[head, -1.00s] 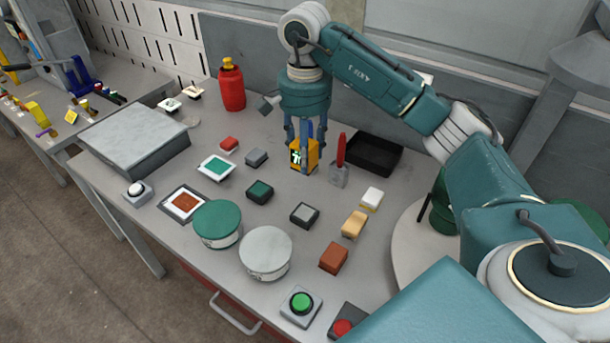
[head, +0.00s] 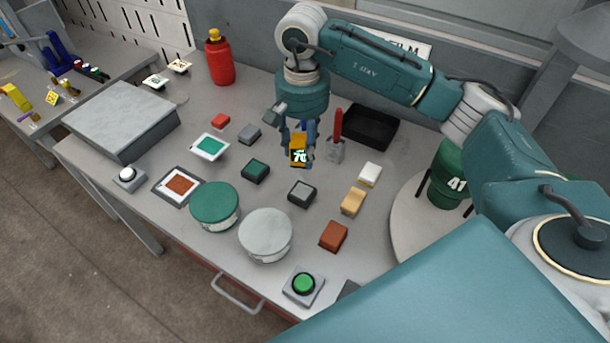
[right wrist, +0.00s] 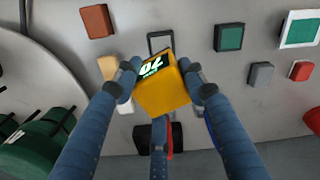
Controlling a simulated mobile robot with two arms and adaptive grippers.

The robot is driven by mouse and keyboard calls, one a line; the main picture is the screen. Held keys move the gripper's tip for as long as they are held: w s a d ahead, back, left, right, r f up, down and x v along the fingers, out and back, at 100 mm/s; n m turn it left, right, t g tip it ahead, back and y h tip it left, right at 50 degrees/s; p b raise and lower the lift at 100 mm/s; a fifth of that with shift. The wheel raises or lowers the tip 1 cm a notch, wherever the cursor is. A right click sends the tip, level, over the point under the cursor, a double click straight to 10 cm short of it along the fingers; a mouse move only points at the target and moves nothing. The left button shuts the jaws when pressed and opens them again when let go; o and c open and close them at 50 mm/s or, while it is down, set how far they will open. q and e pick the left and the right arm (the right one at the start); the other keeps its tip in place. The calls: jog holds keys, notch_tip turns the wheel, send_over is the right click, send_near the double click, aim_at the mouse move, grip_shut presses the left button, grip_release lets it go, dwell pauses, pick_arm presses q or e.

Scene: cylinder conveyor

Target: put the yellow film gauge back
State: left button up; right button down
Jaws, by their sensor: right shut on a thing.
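The yellow film gauge (head: 299,150), a small yellow block with a dark, white-marked face, is held between the fingers of my right gripper (head: 300,144). In the right wrist view the fingers press on both sides of the gauge (right wrist: 163,86), which looks tilted. It appears to be above the table (head: 225,265), but the exact height is hard to tell. My left gripper is not in view.
A red-handled scraper (head: 337,136) and a black tray (head: 371,128) lie just right of my right gripper. Several small coloured blocks, including a dark green one (head: 256,171), lie nearby. Two round tins, green (head: 215,203) and grey (head: 265,233), stand in front.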

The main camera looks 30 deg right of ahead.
notch_tip(320, 180, down, 10)
jog(key=p, duration=0.2)
jog(key=shift+r+p, duration=0.15)
jog(key=shift+p, duration=0.15)
notch_tip(320, 180, down, 2)
jog(key=shift+w, duration=0.15)
jog(key=shift+f, duration=0.25)
jog(key=c, duration=1)
grip_release()
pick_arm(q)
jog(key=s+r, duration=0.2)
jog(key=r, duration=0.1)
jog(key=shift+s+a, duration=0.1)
pick_arm(e)
jog(key=shift+r, duration=0.1)
